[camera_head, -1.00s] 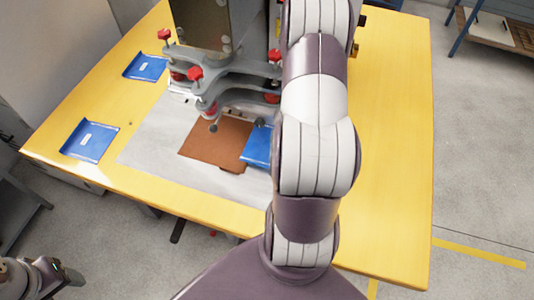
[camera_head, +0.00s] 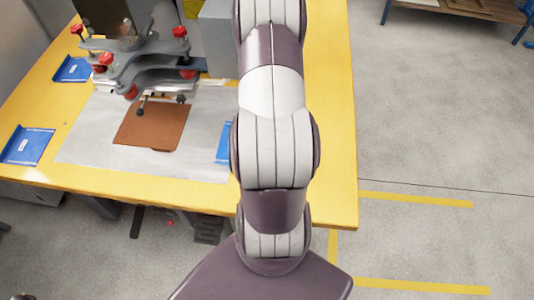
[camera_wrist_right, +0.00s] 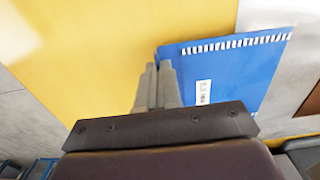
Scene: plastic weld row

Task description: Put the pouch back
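A blue pouch (camera_wrist_right: 225,70) with a white label and a striped edge shows in the right wrist view. My right gripper (camera_wrist_right: 158,78) has its fingers close together at the pouch's left edge and is shut on it. In the head view only a strip of this pouch (camera_head: 223,143) shows, to the right of the brown sheet (camera_head: 153,125); my right arm hides the rest and the gripper. Two other blue pouches, one nearer (camera_head: 28,146) and one farther (camera_head: 73,69), lie on the table's left side. My left gripper is not in view.
A grey welding press with red knobs (camera_head: 130,60) stands over the white mat (camera_head: 90,150) at the back. The yellow table (camera_head: 338,130) is bare along its right side. A low bench (camera_head: 465,8) stands beyond, across open floor.

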